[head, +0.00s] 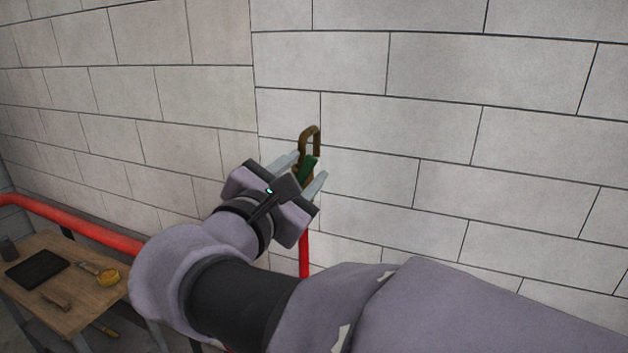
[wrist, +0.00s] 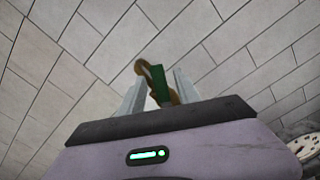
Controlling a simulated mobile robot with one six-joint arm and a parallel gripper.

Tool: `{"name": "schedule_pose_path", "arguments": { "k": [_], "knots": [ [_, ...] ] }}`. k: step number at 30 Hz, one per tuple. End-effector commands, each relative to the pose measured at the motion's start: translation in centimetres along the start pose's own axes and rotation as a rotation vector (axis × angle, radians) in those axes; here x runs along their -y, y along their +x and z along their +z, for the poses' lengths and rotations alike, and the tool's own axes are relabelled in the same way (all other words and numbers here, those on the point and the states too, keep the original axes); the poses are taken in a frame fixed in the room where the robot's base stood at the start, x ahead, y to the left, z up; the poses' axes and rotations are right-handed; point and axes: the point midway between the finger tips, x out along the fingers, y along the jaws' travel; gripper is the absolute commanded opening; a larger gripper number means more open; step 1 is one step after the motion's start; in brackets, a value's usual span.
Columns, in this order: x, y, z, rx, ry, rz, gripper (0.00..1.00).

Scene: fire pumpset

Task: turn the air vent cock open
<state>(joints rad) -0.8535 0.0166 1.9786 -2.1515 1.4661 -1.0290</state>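The air vent cock has a brass hooked pipe (head: 311,133) and a green lever (head: 307,167), in front of the block wall in the head view. In the wrist view the green lever (wrist: 161,83) stands upright between the fingers, with the brass part (wrist: 142,68) beside and behind it. My gripper (head: 305,172) is open, with one finger on each side of the cock. Gaps show between the fingers and the lever. The cock's lower body is partly hidden behind my gripper.
A red pipe (head: 304,254) runs down below the cock, and another red pipe (head: 75,226) crosses at the left. A wooden table (head: 62,321) at lower left holds a black tablet (head: 37,269) and a yellow tool (head: 107,277). The wall (head: 430,140) stands close behind the cock.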

Motion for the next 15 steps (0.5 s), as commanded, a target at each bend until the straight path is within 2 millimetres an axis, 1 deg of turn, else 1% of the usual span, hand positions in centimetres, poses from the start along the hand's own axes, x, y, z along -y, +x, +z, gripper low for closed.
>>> {"name": "schedule_pose_path", "arguments": {
  "k": [1,9,12,15],
  "knots": [
    [-0.1,-1.5,-0.2,-0.003,0.002,0.006,0.39],
    [-0.1,-9.6,-0.1,-0.003,0.000,0.007,0.39],
    [-0.1,-11.7,-0.1,-0.002,0.000,0.004,0.39],
    [0.0,-12.9,0.0,-0.001,-0.001,0.002,0.39]
  ]
}}
